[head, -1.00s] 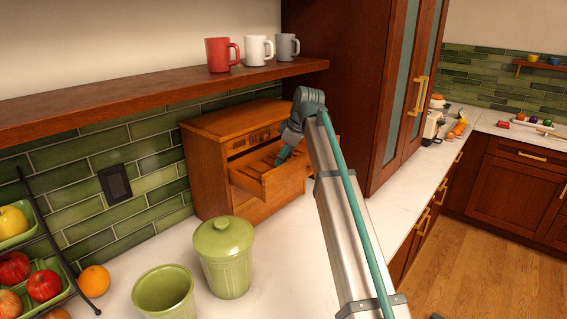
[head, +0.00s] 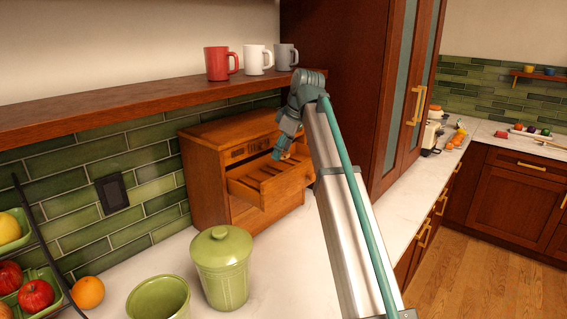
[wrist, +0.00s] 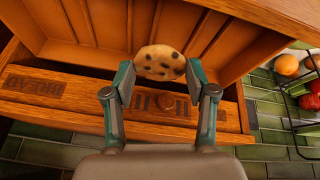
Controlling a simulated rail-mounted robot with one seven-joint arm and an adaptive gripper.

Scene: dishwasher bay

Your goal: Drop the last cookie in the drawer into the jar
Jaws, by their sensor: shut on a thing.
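My gripper (head: 282,150) is shut on a round cookie with dark chips (wrist: 160,62), held between both fingertips in the wrist view. It is above the open drawer (head: 284,188) of a wooden breadbox (head: 205,180). The drawer has thin dividers, and no other cookie shows in the part I see. Two green vessels stand on the counter in front of the breadbox: a jar with its lid on (head: 222,275) and an open-topped one (head: 158,300) to its left. The inside of the open one is mostly out of view.
A wooden shelf (head: 130,108) with red, white and grey mugs hangs above the breadbox. A fruit rack (head: 40,235) and an orange (head: 88,292) are at the left. A tall cabinet (head: 345,90) stands right of the breadbox. The counter before the drawer is clear.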

